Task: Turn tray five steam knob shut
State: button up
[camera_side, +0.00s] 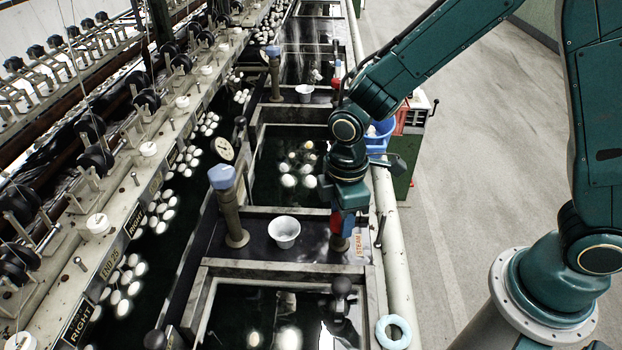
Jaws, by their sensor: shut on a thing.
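My gripper (344,212) points down at the right edge of the basins, beside the orange "STEAM" label (358,245). It is shut on the red steam knob (336,224), which sits on top of a short post at the basin's rim. The gripper hides much of the knob, so I cannot tell how far it is turned. No readable tray number shows by this knob.
A blue-capped post (222,178) and a white bowl (284,232) stand to the left. Basins with white cocoons (290,180) lie behind and in front. A pale pipe (395,260) runs along the right. A blue basket (380,135) stands behind my gripper. A pale blue ring (393,332) is at the front.

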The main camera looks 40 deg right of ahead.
jog(key=shift+m, duration=0.4)
jog(key=o, duration=1)
jog(key=shift+c, duration=0.2)
notch_tip(320, 180, up, 14)
dwell(0.5)
jog(key=s+d+r+m+t, duration=0.2)
jog(key=s+d+r+m, duration=0.1)
jog(key=s+d+m, duration=0.3)
jog(key=s+d+r+m+t, duration=0.3)
jog(key=s+d+r+m, duration=0.1)
jog(key=s+d, duration=0.3)
jog(key=s+m, duration=0.1)
jog(key=s, duration=0.1)
jog(key=shift+s+d+r+m+t, duration=0.15)
jog(key=shift+s+d+m+t, duration=0.15)
jog(key=shift+s+d+m, duration=0.1)
